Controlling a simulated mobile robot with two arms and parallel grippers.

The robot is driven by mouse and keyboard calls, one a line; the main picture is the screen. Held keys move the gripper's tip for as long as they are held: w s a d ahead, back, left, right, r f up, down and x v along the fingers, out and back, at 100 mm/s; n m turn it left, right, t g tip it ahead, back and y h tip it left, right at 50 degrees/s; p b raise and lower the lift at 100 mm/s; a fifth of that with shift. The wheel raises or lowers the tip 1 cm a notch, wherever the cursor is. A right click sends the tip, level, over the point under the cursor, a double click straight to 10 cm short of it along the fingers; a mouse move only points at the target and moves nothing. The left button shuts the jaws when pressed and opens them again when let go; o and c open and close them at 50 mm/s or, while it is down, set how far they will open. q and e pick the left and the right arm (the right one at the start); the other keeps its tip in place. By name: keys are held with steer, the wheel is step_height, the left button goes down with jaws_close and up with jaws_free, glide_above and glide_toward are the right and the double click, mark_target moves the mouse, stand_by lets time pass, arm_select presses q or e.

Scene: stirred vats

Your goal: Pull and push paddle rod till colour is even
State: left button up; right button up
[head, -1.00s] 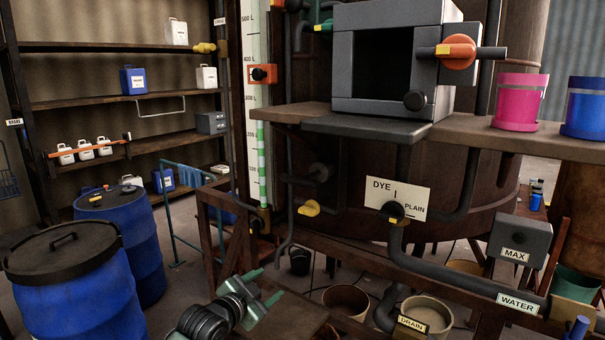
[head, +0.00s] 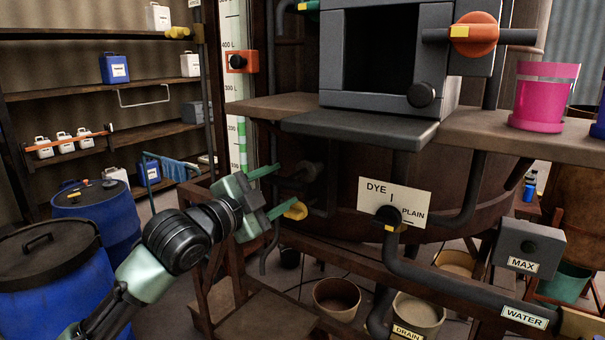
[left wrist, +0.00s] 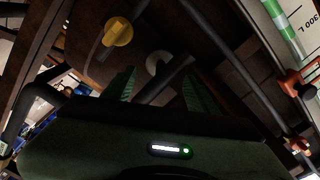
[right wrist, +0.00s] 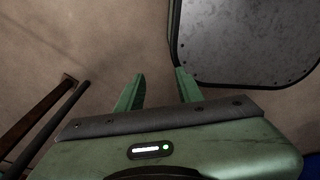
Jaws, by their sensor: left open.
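My left gripper (head: 279,192) is open at the left front of the big brown vat (head: 345,165). A dark rod with a knob-like end (head: 308,172), which may be the paddle rod, is just beyond its fingertips. In the left wrist view a dark rod (left wrist: 168,78) shows between the open fingers (left wrist: 160,90); contact cannot be told. A yellow lever (head: 296,210) is close to the lower finger. The sight tube (head: 243,140) shows green and pale bands. The vat's contents are hidden. My right gripper (right wrist: 160,76) is open and empty, outside the head view.
A grey box (head: 385,60) and shelf stand above the rod. The DYE/PLAIN valve (head: 388,216) and WATER pipe (head: 460,290) lie to the right. Blue drums (head: 100,215) stand left. A wooden stand (head: 265,318) and buckets (head: 336,297) are below.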

mark_target(297, 175)
arm_select(q)
steer(key=shift+w+d+r+p, duration=0.3)
steer(key=shift+w+p, duration=0.05)
steer(key=shift+p, duration=0.05)
steer(key=p+x, duration=0.2)
steer(key=x, duration=0.3)
steer(key=shift+f, duration=0.1)
steer(key=shift+w+d, duration=0.3)
steer(key=shift+w, duration=0.15)
arm_select(e)
steer(key=r, duration=0.1)
steer(key=s+a+r, duration=0.1)
steer(key=r, duration=0.1)
steer(key=shift+s+a+r, duration=0.1)
steer(key=shift+s+a, duration=0.05)
steer(key=shift+a, duration=0.05)
arm_select(q)
jaws_close()
arm_select(e)
steer(key=shift+d, duration=0.3)
